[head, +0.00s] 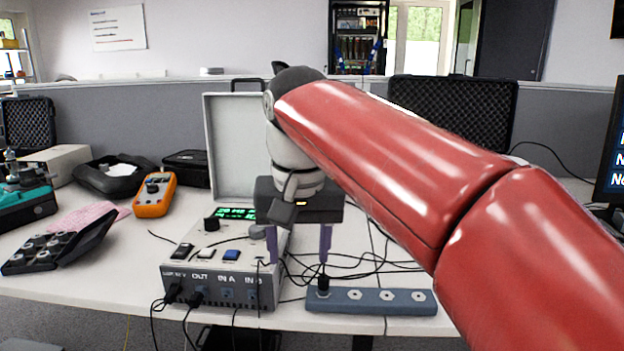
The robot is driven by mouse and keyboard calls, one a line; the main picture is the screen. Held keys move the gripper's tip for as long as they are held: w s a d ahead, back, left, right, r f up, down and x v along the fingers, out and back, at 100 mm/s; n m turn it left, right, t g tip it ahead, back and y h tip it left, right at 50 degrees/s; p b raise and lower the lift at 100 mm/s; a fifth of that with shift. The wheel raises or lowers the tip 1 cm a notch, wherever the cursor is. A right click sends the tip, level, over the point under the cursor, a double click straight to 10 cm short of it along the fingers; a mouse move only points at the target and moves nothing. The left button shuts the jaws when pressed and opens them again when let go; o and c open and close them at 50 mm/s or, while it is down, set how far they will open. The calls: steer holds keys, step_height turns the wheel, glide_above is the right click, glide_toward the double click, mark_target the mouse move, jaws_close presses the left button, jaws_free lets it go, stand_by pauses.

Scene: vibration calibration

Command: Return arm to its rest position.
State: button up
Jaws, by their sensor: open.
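My red arm (400,155) reaches in from the lower right over the table. My gripper (298,250) points down at its end, with its two fingers apart. Nothing shows between the fingers. The left finger overlaps the right side of the grey calibrator box (218,283) in the picture. The right finger is just above or behind the connector on the left end of the blue-grey socket bar (370,301); I cannot tell whether they touch. My arm hides part of the table behind it.
The calibrator's lid (232,140) stands open behind it. Black cables (350,265) lie around the bar. An orange multimeter (154,195), a black tool tray (60,243) and a pink cloth (92,216) are at left. A monitor (611,160) stands at the right edge.

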steer(key=s+d+f+t, duration=0.3)
steer(key=s+d+f, duration=1)
steer(key=d+f, duration=0.4)
steer(key=shift+d+f+m+t, duration=0.15)
steer(key=shift+f+m+t, duration=0.25)
steer(key=shift+f, duration=0.05)
